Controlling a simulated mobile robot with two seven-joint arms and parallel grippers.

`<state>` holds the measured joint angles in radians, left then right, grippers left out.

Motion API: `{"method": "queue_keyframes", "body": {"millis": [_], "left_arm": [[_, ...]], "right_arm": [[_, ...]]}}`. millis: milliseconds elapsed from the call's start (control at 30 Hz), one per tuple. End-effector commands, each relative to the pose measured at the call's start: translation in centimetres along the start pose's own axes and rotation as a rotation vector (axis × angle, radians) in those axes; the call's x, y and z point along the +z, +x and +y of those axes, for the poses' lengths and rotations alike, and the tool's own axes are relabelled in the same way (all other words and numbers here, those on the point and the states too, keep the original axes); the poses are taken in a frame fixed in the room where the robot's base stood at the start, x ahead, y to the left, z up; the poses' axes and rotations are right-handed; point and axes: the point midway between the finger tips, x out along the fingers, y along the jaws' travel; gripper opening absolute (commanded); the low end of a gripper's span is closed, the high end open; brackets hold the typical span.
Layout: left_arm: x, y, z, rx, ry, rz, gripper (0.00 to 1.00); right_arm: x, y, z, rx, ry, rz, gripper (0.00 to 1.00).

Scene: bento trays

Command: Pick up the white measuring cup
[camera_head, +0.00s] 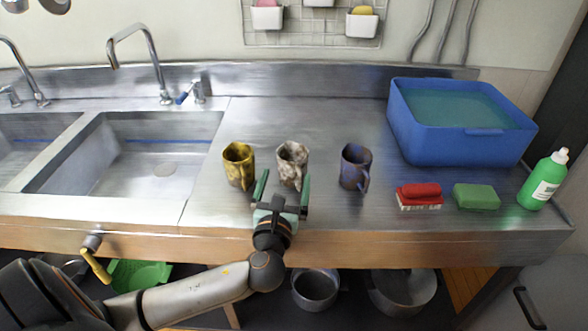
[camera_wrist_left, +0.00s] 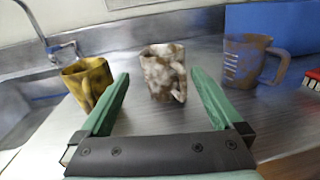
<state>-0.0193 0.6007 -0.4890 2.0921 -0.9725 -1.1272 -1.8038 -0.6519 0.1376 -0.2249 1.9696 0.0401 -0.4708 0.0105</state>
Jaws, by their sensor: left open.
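The white measuring cup (camera_head: 292,163) stands upright on the steel counter, with brownish blotches on its surface. In the left wrist view the white measuring cup (camera_wrist_left: 161,72) is ahead of the fingers, roughly centred between them, its handle on the right side. My left gripper (camera_head: 283,189) is open and empty, just in front of the cup. In the left wrist view my left gripper's green fingers (camera_wrist_left: 158,92) point toward the cup. I cannot tell whether either finger touches it. My right gripper is not in view.
A yellow cup (camera_head: 238,166) stands close left of the white one, and a blue-brown cup (camera_head: 354,167) stands to the right. A blue tub (camera_head: 459,135), red brush (camera_head: 419,195), green sponge (camera_head: 476,196) and green bottle (camera_head: 543,180) are further right. A sink (camera_head: 130,160) lies left.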

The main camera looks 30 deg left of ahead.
Motion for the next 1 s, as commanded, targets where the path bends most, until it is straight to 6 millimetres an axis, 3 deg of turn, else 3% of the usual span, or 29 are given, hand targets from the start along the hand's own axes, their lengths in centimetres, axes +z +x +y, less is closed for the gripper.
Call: {"method": "queue_keyframes", "body": {"millis": [100,333,600,900,1000], "left_arm": [[0.0,1.9,0.0,0.002,0.0,-0.002,1.0],[0.0,3.7,-0.1,0.001,-0.002,-0.001,1.0],[-0.2,7.5,-0.3,0.001,-0.003,0.0,1.0],[-0.2,8.2,-0.3,-0.001,-0.003,0.001,1.0],[-0.2,8.2,-0.3,-0.001,-0.003,0.002,0.91]], "right_arm": [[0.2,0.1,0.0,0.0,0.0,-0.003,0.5],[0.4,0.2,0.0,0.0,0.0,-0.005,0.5],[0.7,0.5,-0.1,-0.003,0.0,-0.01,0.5],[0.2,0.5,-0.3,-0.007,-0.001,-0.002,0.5],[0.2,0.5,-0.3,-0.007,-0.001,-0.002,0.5]]}}
